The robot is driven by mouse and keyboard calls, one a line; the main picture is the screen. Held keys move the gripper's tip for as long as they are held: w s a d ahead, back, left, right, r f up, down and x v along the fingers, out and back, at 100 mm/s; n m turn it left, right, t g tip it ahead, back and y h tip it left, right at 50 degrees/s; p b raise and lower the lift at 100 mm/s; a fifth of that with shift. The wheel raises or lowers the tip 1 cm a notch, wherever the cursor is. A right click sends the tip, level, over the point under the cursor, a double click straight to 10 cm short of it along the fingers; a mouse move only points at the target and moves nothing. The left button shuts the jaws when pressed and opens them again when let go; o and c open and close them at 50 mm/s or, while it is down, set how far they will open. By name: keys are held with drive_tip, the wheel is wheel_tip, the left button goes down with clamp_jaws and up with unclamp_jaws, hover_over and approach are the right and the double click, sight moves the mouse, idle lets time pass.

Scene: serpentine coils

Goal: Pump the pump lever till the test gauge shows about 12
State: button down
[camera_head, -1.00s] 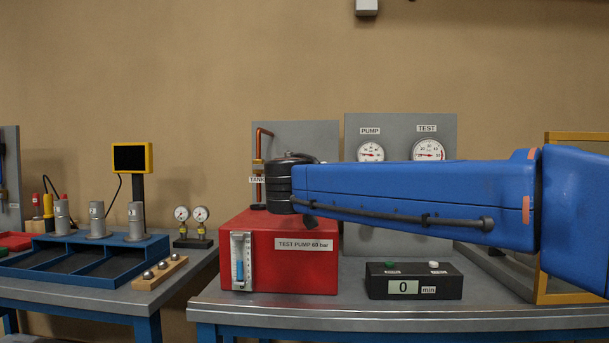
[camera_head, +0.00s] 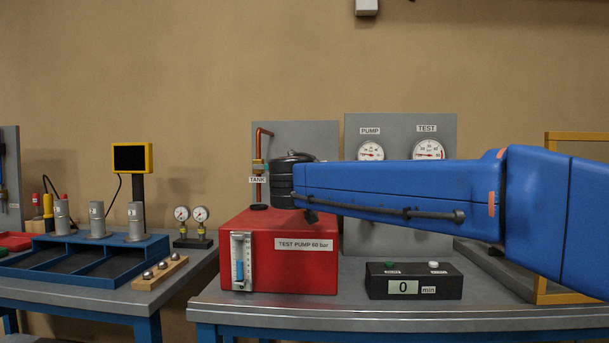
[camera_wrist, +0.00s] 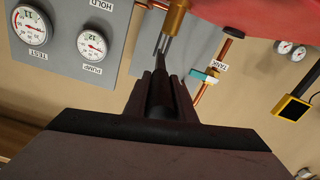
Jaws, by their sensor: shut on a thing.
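The red test pump (camera_head: 285,275) stands on the bench, with a level tube on its front. My gripper (camera_wrist: 163,82) is shut in the wrist view, on what looks like the end of the pump lever (camera_wrist: 166,44); the jaws hide the grip itself. The head view hides the gripper and lever behind my arm. The test gauge (camera_wrist: 30,25) shows in the wrist view and seems to read about 11. The pump gauge (camera_wrist: 92,45) beside it seems to read about 12. In the head view the test gauge (camera_head: 429,149) is partly covered by my arm.
A timer box (camera_head: 414,282) reading 0 min stands right of the pump. A grey panel (camera_head: 400,235) rises behind, with a copper tank pipe (camera_head: 259,152) to its left. A blue tray (camera_head: 75,262) with metal cylinders is on the left bench. A yellow frame (camera_head: 542,280) stands right.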

drive_tip(key=shift+w+r+g, duration=0.15)
drive_tip(key=shift+r+g, duration=0.75)
drive_tip(key=shift+r, duration=1)
drive_tip(key=c, duration=1.5)
unclamp_jaws()
drive_tip(key=s+r, duration=0.1)
drive_tip(key=s, duration=1)
drive_tip(key=s+r, duration=0.1)
drive_tip(key=s, duration=0.5)
drive_tip(key=shift+s+a+r, duration=0.1)
drive_tip(key=shift+a+r, duration=0.2)
